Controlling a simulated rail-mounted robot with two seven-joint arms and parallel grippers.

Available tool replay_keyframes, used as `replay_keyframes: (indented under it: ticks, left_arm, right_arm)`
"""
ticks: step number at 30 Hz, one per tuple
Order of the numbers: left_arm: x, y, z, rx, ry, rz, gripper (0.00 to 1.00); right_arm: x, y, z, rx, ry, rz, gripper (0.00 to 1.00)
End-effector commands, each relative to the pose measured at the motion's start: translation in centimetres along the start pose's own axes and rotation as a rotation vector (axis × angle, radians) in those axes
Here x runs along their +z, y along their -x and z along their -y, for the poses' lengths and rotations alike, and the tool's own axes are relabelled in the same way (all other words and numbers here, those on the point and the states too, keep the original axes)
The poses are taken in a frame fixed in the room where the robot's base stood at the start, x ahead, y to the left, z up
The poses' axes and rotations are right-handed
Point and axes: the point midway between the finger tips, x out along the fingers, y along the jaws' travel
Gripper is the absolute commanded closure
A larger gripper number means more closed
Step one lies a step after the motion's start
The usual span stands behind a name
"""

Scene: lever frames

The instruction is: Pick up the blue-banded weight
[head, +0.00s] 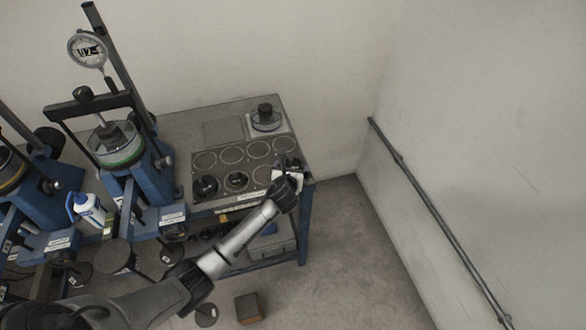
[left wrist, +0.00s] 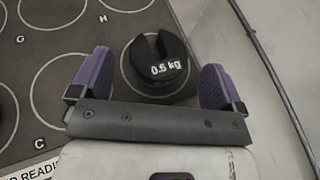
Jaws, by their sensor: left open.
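My left gripper (head: 289,172) is over the right end of the dark panel with ringed places. In the left wrist view its two purple-padded fingers (left wrist: 155,75) stand open, apart on either side of a black slotted weight (left wrist: 154,82) marked "0.5 kg". I see no blue band on the part that shows. Two more black weights sit on the panel's front row, one on the left (head: 205,186) and one beside it (head: 237,180). Their bands cannot be made out.
The panel (head: 213,169) lies on a bench with several empty rings. A black weight on a pale plate (head: 266,115) stands behind. Blue lever frames (head: 147,180) and a white bottle (head: 90,209) stand to the left. A wall rail (head: 435,213) runs at right.

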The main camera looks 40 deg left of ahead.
Motion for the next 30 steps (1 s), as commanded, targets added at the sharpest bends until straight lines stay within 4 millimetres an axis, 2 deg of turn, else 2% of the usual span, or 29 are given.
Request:
replay_keyframes:
  ticks: [1,6,16,30]
  left_arm:
    - [-0.3,-0.8,0.0,0.0,0.002,0.0,0.06]
    - [-0.1,-2.2,0.0,0.0,0.0,0.0,0.06]
    - [0.0,-2.6,0.0,-0.001,0.0,0.0,0.06]
    - [0.0,-2.5,0.0,-0.001,-0.001,0.0,0.51]
  right_arm:
    - [0.2,-0.5,0.0,0.001,0.001,0.0,0.57]
    - [0.3,-0.9,-0.1,0.003,0.004,0.001,0.57]
    - [0.3,-0.9,-0.1,0.004,0.005,0.001,0.57]
    - [0.3,-0.9,0.0,0.0,0.0,0.0,0.57]
